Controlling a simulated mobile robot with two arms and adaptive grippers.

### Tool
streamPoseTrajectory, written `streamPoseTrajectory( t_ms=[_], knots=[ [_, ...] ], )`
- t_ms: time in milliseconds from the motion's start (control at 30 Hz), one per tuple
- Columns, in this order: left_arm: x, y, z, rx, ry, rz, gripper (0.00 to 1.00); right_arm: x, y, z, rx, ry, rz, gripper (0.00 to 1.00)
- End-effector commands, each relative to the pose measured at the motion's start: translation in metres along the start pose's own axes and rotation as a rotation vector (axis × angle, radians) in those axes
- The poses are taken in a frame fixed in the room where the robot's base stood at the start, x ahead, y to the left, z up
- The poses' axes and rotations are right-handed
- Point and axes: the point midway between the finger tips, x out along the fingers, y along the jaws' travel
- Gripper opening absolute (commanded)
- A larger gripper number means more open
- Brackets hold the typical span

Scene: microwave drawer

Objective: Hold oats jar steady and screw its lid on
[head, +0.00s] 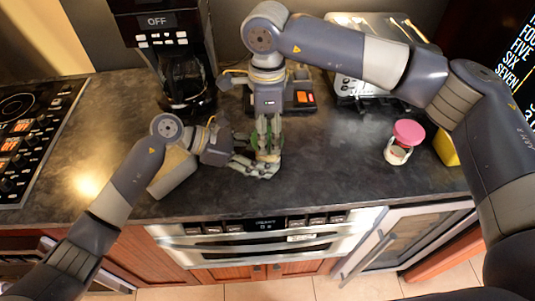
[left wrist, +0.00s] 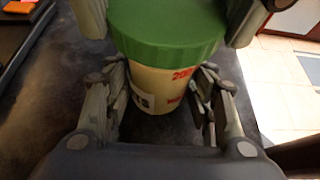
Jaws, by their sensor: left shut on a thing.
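The oats jar is pale with red print, and its body (left wrist: 160,95) stands upright in the left wrist view. Its green lid (left wrist: 165,30) sits on top and looks level; how tightly it is seated does not show. My left gripper (left wrist: 160,100) is shut on the jar body, one finger on each side. My right gripper's fingers (left wrist: 165,15) flank the lid from above with no clear gap; whether they grip it I cannot tell. In the head view my right gripper (head: 268,150) points down and my left gripper (head: 255,168) reaches in from the left, hiding most of the jar.
A clear jar with a pink lid (head: 408,133) stands at the right. A coffee maker (head: 170,60), a dark device with an orange display (head: 303,98) and a toaster (head: 352,92) stand behind. The stove (head: 30,140) is at left. The counter (head: 335,165) is clear between grippers and pink-lidded jar.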

Motion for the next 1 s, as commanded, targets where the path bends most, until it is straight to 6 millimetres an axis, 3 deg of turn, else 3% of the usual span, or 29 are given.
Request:
streamPoseTrajectory(
  t_ms=[333, 567, 800, 1000],
  knots=[
    [0.0003, -0.0005, -0.0004, -0.001, 0.0, -0.002, 0.08, 0.0012, 0.0004, -0.0002, 0.33, 0.002, 0.002, 0.27],
    [0.0003, -0.0005, -0.0004, -0.001, 0.0, -0.001, 0.08, 0.0012, 0.0004, -0.0001, 0.45, 0.003, 0.003, 0.27],
    [0.0003, -0.0004, -0.0003, -0.001, 0.0, -0.001, 0.08, 0.0012, 0.0006, 0.0, 0.722, 0.004, 0.003, 0.27],
    [0.0003, -0.0003, -0.0004, -0.001, 0.0, -0.001, 0.08, 0.0011, 0.0007, 0.0001, 0.822, 0.004, 0.004, 0.27]
  ],
)
